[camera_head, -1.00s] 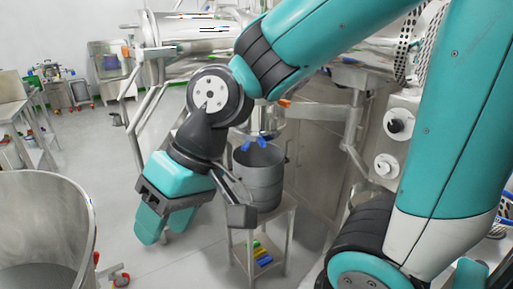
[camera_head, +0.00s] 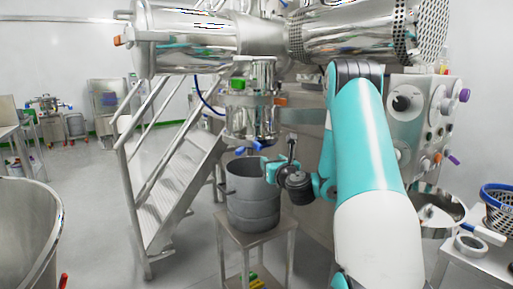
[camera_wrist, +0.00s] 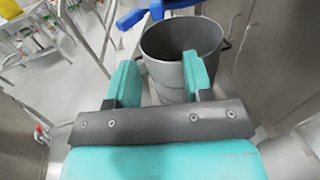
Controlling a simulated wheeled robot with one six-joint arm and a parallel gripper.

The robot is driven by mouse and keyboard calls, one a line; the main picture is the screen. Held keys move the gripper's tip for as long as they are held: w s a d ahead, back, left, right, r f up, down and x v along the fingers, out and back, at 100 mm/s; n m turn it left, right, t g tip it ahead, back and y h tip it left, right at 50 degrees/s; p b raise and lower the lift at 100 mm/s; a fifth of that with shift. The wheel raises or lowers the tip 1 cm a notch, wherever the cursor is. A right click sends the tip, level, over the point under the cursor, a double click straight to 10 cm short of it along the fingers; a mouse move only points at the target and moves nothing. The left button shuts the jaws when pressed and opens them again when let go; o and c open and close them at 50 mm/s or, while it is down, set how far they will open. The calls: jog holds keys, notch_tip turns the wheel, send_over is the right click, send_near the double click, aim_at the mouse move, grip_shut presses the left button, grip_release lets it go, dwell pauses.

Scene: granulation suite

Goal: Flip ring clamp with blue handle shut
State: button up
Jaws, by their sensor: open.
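The ring clamp's blue handle (camera_head: 261,147) shows under the steel outlet of the machine, just above a grey drum (camera_head: 253,205). In the wrist view blue handle parts (camera_wrist: 131,19) cross the top edge, beyond my fingertips. The clamp ring itself is cut off there, and I cannot tell how far the handle stands open. My gripper (camera_head: 268,166) is close below and right of the blue handle, over the drum's rim.
The drum stands on a small steel table (camera_head: 254,238). Steel stairs (camera_head: 180,190) rise on the left. A control panel with knobs (camera_head: 420,110) is on the right. A large steel bowl (camera_head: 30,230) stands at the front left, with clear floor between it and the stairs.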

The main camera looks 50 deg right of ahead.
aim_at(259, 150)
jog(key=p+x, duration=0.4)
jog(key=x, duration=0.2)
jog(key=p+x, duration=0.4)
jog(key=x, duration=0.3)
jog(key=shift+w+r+p, duration=0.2)
jog(key=shift+w+p, duration=0.15)
jog(key=shift+p, duration=0.05)
jog(key=shift+w+d+f, duration=0.1)
jog(key=shift+w+d, duration=0.2)
jog(key=shift+w, duration=0.1)
grip_shut()
